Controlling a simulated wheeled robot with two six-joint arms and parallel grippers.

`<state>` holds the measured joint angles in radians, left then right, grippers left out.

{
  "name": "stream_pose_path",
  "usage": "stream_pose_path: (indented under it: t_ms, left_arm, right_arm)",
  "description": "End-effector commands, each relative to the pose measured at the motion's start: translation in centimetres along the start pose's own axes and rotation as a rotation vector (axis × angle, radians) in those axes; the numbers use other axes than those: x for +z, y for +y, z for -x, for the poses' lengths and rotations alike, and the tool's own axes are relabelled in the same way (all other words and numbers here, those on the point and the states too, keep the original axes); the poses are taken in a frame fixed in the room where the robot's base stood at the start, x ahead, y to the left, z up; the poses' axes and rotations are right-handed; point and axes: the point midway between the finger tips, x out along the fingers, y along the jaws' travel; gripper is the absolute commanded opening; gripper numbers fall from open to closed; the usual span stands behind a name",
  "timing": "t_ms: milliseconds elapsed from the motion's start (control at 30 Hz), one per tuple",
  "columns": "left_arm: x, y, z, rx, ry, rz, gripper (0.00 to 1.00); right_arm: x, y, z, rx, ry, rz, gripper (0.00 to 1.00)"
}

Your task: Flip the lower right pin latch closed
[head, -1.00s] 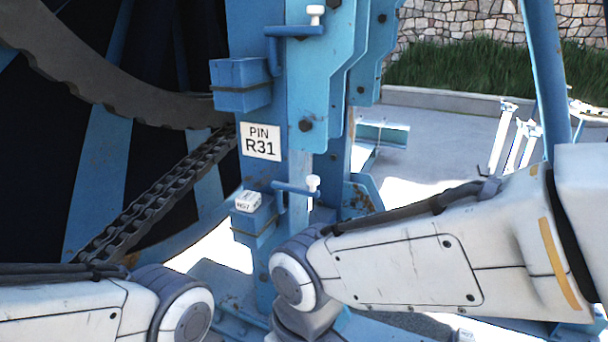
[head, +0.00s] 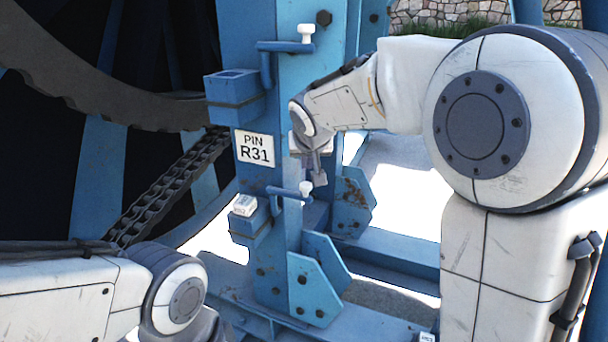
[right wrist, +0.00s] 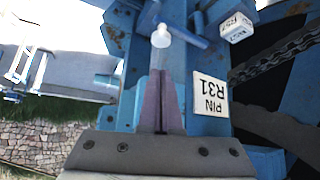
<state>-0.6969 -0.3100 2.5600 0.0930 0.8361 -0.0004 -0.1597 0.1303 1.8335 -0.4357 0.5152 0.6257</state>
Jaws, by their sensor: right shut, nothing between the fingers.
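The lower right pin latch (head: 284,192) is a blue bar with a white knob (head: 305,188), below the PIN R31 sign (head: 255,149). Its bar lies sideways, with the knob at its right end. My right gripper (head: 320,179) is just above and right of the knob. In the right wrist view, which looks upside down, its shut, empty fingers (right wrist: 160,74) point at the white knob (right wrist: 161,38). A small gap seems to lie between tips and knob; contact is hard to judge. My left arm shows at lower left, but its gripper is out of frame.
An upper latch (head: 285,46) with a white knob sits above the sign. A blue block (head: 236,88) stands beside it, and a white-capped block (head: 244,205) stands left of the lower latch. The chain (head: 165,185) and reel are at left. A bolted bracket (head: 312,284) is below.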

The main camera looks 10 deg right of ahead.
Motion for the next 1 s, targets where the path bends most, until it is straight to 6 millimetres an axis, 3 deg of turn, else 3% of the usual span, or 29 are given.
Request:
stream_pose_path:
  t_ms: [167, 500, 700, 1000]
  left_arm:
    - [0.0, 0.0, 0.3, 0.0, 0.0, 0.0, 0.5]
    - [-0.1, 0.1, 1.5, 0.0, 0.0, 0.001, 0.5]
    - [-0.1, 0.1, 1.9, 0.0, 0.0, 0.001, 0.5]
    - [-0.1, 0.1, 1.9, 0.0, 0.0, 0.001, 0.5]
  right_arm:
    - [0.0, 0.0, -0.8, 0.0, -0.002, 0.001, 0.0]
    - [0.1, 0.0, -6.6, 0.001, -0.006, 0.001, 0.0]
    - [0.1, 0.0, -9.2, 0.001, -0.004, 0.002, 0.0]
    - [0.1, 0.0, -10.0, -0.001, -0.001, 0.002, 0.0]
